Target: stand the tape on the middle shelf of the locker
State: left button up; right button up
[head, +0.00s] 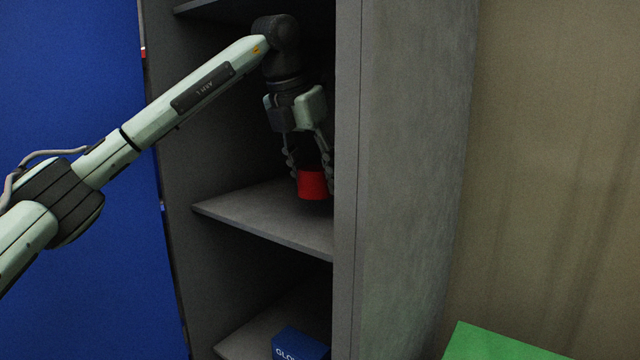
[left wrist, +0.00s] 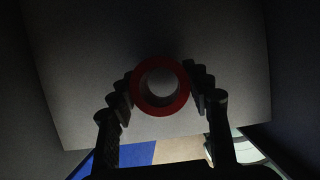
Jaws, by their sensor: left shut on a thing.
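The tape is a red roll (head: 312,185), upright in the head view, at the lower end of my left gripper (head: 309,168). In the left wrist view the tape (left wrist: 161,86) shows as a red ring around an open centre, between the two fingers of my left gripper (left wrist: 160,92). The fingers are shut on it from both sides. The tape is inside the grey locker (head: 410,180), over the middle shelf (head: 270,215), near the right side wall. I cannot tell whether its lower edge touches the shelf. My right gripper is not in view.
A blue box (head: 300,345) with white lettering stands on the lower shelf (head: 262,322). The left part of the middle shelf is bare. The locker's right wall stands close to the gripper. A green surface (head: 495,345) shows at bottom right.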

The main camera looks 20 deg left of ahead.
aim_at(325, 210)
pick_arm(q)
jog(key=shift+w+d, duration=0.1)
jog(key=shift+w, duration=0.35)
jog(key=shift+w+f+p, duration=0.15)
jog(key=shift+f, duration=0.75)
jog(key=shift+w+f+p, duration=0.1)
jog(key=shift+f+p, duration=0.05)
jog(key=shift+f, duration=0.7)
jog(key=shift+d, duration=0.1)
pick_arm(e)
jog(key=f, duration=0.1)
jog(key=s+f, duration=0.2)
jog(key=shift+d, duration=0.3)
pick_arm(q)
jog(key=shift+f, duration=0.15)
jog(key=o, duration=1.2)
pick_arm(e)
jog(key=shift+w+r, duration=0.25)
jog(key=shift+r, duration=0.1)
